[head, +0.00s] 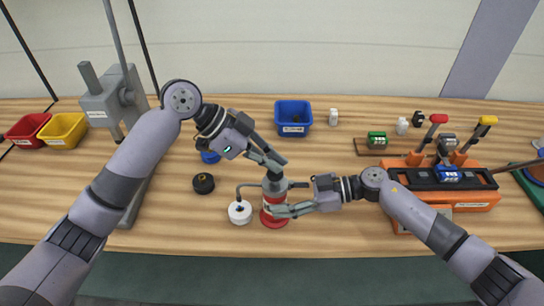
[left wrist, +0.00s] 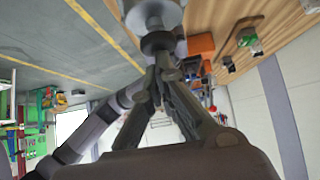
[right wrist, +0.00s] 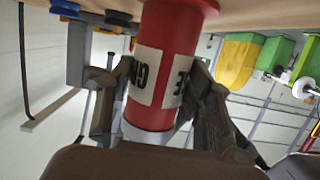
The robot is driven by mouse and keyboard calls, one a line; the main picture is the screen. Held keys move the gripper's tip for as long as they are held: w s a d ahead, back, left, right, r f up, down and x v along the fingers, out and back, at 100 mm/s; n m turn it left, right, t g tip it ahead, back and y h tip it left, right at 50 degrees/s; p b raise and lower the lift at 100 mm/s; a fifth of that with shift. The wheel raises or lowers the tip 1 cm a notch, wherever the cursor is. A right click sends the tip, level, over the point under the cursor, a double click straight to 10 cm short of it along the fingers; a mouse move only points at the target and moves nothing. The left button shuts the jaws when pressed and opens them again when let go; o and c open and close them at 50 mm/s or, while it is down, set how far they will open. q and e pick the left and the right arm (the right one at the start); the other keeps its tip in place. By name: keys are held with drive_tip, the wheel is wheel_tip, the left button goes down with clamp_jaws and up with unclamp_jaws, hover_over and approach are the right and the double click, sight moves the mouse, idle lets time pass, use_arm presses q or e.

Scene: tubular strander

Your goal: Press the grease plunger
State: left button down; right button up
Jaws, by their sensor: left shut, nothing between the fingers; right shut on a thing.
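The red grease canister (head: 268,217) stands upright on the wooden bench, with a grey upper part (head: 273,187) and a thin spout arching left over a white round part (head: 240,212). In the right wrist view the canister (right wrist: 172,32) carries a white label. My right gripper (head: 277,211) is shut around its red body, a finger on either side (right wrist: 155,110). My left gripper (head: 273,171) is shut and empty, pointing down at the canister's top. In the left wrist view its fingertips (left wrist: 163,62) are close to the grey round top (left wrist: 157,42); contact is unclear.
A black ring (head: 203,183) and a blue part (head: 210,157) lie left of the canister. A blue bin (head: 293,118) stands behind. An orange fixture (head: 470,196) with levers is at the right, a grey press (head: 113,100) at the left. The bench's front edge is close.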

use_arm(q)
drive_tip(key=shift+f, duration=0.1)
drive_tip(key=shift+r, duration=0.35)
wheel_tip(320, 180, up, 3)
drive_tip(key=v, duration=1)
drive_tip(key=shift+r, duration=0.25)
use_arm(e)
drive_tip(key=o, duration=1.3)
